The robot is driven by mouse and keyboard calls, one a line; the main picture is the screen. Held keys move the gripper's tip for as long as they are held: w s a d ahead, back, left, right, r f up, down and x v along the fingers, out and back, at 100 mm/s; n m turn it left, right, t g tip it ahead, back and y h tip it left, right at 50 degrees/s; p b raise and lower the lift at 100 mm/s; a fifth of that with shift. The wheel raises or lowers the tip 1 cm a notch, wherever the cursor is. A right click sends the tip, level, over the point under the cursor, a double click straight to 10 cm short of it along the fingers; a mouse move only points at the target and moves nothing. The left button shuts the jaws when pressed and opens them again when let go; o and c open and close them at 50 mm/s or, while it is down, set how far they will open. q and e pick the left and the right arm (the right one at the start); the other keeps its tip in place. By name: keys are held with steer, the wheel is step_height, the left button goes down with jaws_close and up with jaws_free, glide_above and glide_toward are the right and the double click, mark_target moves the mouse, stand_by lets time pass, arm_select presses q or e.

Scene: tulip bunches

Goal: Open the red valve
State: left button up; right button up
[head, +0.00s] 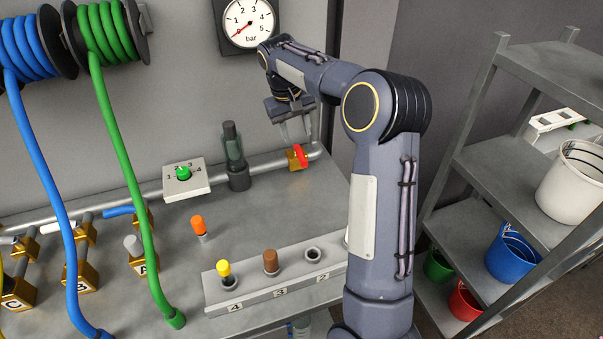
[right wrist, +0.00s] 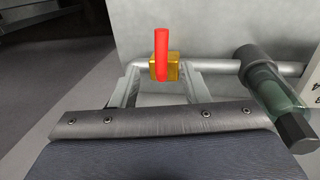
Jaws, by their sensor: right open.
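The red valve has a red lever handle (head: 301,154) on a brass body (head: 293,164), set in the grey pipe near its right bend in the head view. In the right wrist view the red handle (right wrist: 162,55) stands over the brass body (right wrist: 173,70), ahead of my gripper and between its finger lines. My right gripper (head: 297,140) is open and empty, close above the valve; its fingers (right wrist: 160,92) show in the right wrist view. I cannot tell whether a finger touches the valve. My left gripper is not in view.
A dark green cylinder (head: 233,155) stands on the pipe left of the valve, also in the right wrist view (right wrist: 275,90). A white box with a green knob (head: 184,173) lies further left. A plug block (head: 270,285) stands in front. Shelves (head: 540,130) with buckets are right.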

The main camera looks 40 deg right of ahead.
mark_target(301, 156)
steer(key=s+a+r+t+y+p, duration=0.1)
steer(key=s+a+r, duration=0.3)
steer(key=s, duration=0.6)
steer(key=s+a+r+n+t+y+p, duration=0.1)
steer(key=s+a+r+t+y+p, duration=0.1)
steer(key=s+a, duration=0.7)
steer(key=shift+s+a+r+n+t+y+p, duration=0.35)
steer(key=shift+r+t, duration=0.25)
steer(key=shift+r, duration=0.25)
steer(key=shift+d, duration=0.1)
steer(key=shift+c, duration=0.2)
